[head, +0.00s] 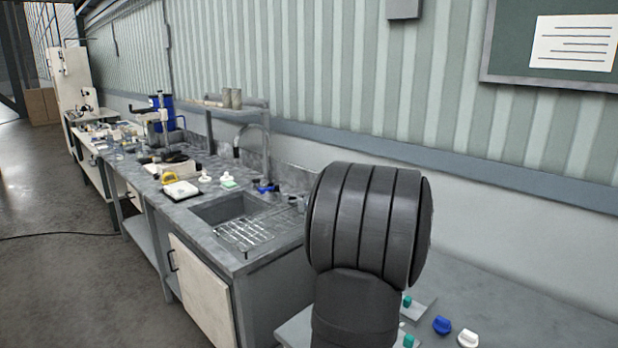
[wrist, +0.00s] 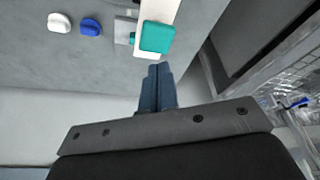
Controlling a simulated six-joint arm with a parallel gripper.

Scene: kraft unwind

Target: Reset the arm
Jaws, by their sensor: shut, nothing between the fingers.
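My gripper (wrist: 157,88) shows in the wrist view with its two blue-grey fingers together and nothing between them. Its tips point toward a teal block (wrist: 157,37) on a white strip, and a gap of grey surface appears between them. In the head view my dark arm link stands in the foreground and the gripper itself is not visible.
A blue knob-like piece (head: 442,325) and a white one (head: 468,338) lie on the grey surface at lower right, near teal pieces (head: 408,301). A bench with a sink (head: 232,207), a tap and lab items runs along the wall. The floor (head: 60,270) at left is mostly clear, with a black cable.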

